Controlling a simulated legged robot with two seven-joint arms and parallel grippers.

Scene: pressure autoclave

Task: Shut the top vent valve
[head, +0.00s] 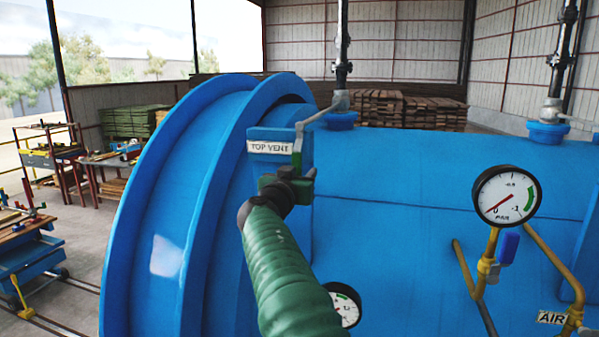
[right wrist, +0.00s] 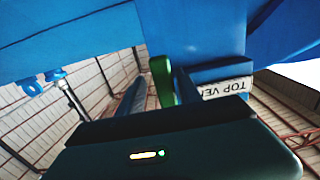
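The top vent valve is at the blue "TOP VENT" box (head: 270,147) on the vessel. Its green lever (head: 297,147) hangs down at the end of a grey arm that runs up to the pipe fitting. My right gripper (head: 295,176) is at the lever's lower end, just below the label. In the right wrist view the green lever (right wrist: 162,79) stands between my two fingers (right wrist: 158,95). The right-hand finger is close to it, and a gap shows on the left, so the gripper looks open around it. Contact is unclear. My left gripper is out of view.
The blue vessel (head: 420,185) with its thick flange ring (head: 165,210) fills the middle. A pressure gauge (head: 507,196) and yellow pipes (head: 488,262) stand at the right. A second gauge (head: 346,305) is partly behind my arm. Workbenches (head: 50,155) are far left.

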